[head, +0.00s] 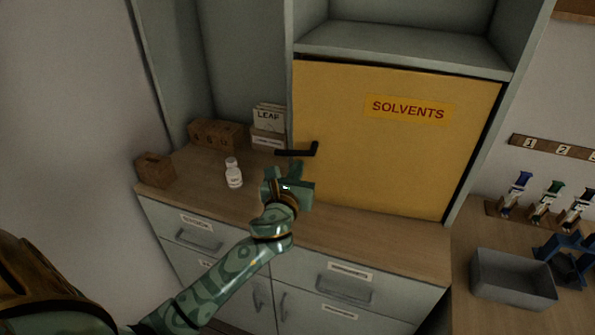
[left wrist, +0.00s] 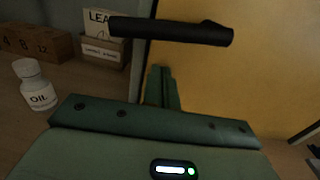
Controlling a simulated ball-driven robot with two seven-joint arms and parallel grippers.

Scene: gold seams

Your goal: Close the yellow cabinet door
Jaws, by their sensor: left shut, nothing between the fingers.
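The yellow cabinet door (head: 390,150) carries a "SOLVENTS" label and fills the lower opening of the grey cabinet. A thin dark gap shows along its top and right edges; I cannot tell whether it is fully flush. Its black handle (head: 298,151) is at the left edge, and it also shows at the top of the left wrist view (left wrist: 172,30). My left gripper (head: 289,175) is shut and empty, just below the handle and in front of the door's left edge. In the left wrist view its fingers (left wrist: 161,85) point at the door. I cannot tell if they touch it. My right gripper is not in view.
A white bottle labelled "OIL" (head: 233,173) stands on the wooden counter left of my gripper. Wooden blocks (head: 216,134), a small box (head: 155,170) and a "LEAF" box (head: 268,127) stand behind and left. A grey tray (head: 512,279) is at right.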

